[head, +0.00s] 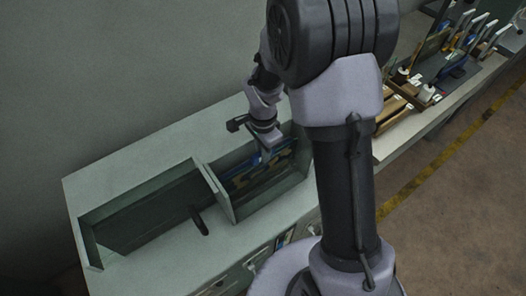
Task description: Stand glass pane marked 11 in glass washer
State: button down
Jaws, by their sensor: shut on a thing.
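The pale green unit with two sunken compartments, which looks like the glass washer (212,182), is set in the bench top. My gripper (266,156) points down at the right compartment and is shut on a thin thing, seemingly the glass pane. The pane is hard to make out, and no mark 11 can be read. Thin blue and tan-yellow pieces (262,172) stand along the back of the right compartment, just below my gripper. I cannot tell whether the held pane touches the compartment floor.
The left compartment (150,212) looks empty. A dark handle-like piece (199,221) sits at the front rim. A rack of frames and tools (440,60) stands on the bench at the upper right. Drawers face the front, and floor with a yellow line (440,155) lies right.

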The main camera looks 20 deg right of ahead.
jog(key=c, duration=1.3)
grip_release()
